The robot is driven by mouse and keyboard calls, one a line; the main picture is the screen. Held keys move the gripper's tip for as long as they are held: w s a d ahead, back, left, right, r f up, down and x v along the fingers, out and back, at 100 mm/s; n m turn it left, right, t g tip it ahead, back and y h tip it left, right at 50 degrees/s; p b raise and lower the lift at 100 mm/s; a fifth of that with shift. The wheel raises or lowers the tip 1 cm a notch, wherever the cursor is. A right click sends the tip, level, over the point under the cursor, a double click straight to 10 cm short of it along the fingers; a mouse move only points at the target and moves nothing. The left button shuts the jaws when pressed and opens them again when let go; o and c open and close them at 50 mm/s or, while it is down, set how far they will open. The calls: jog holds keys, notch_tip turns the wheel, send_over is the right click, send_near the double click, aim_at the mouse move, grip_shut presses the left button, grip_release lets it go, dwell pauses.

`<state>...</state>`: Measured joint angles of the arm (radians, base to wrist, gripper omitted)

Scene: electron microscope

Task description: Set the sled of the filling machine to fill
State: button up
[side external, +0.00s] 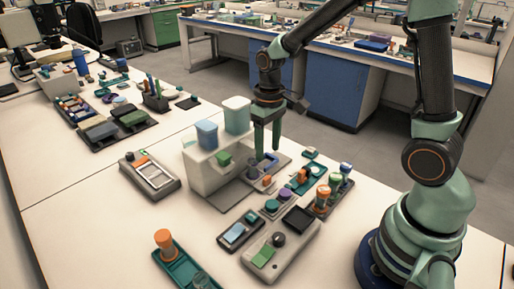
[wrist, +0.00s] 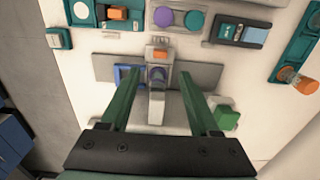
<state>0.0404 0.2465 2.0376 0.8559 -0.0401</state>
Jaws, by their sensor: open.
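The filling machine (side external: 205,178) is a pale box with a blue and a teal container on top and a green block on its side. In the wrist view a grey rail (wrist: 198,76) runs across at its foot. A small grey sled-like part with an orange tip (wrist: 159,54) and a dark purple round piece (wrist: 157,74) sits mid-rail. A blue frame (wrist: 125,72) lies to its left, partly behind a finger. My gripper (side external: 268,152) is open above the rail. In the wrist view its green fingers (wrist: 158,72) straddle the grey part, apparently without gripping it. No fill mark is readable.
A grey box with purple and teal discs (wrist: 178,18) sits close by the rail. A green block (wrist: 226,118) is beside the right finger. Orange-topped vials (side external: 323,197), a grey device with a green pad (side external: 262,257) and a teal tray (side external: 180,270) crowd the bench.

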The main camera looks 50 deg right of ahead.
jog(key=shift+r, duration=1.3)
jog(key=s+a+r+t, duration=0.1)
jog(key=s+r+t, duration=0.4)
jog(key=s+r, duration=0.3)
notch_tip(320, 180, up, 3)
jog(key=shift+s+a+t, duration=0.25)
jog(key=shift+t, duration=0.05)
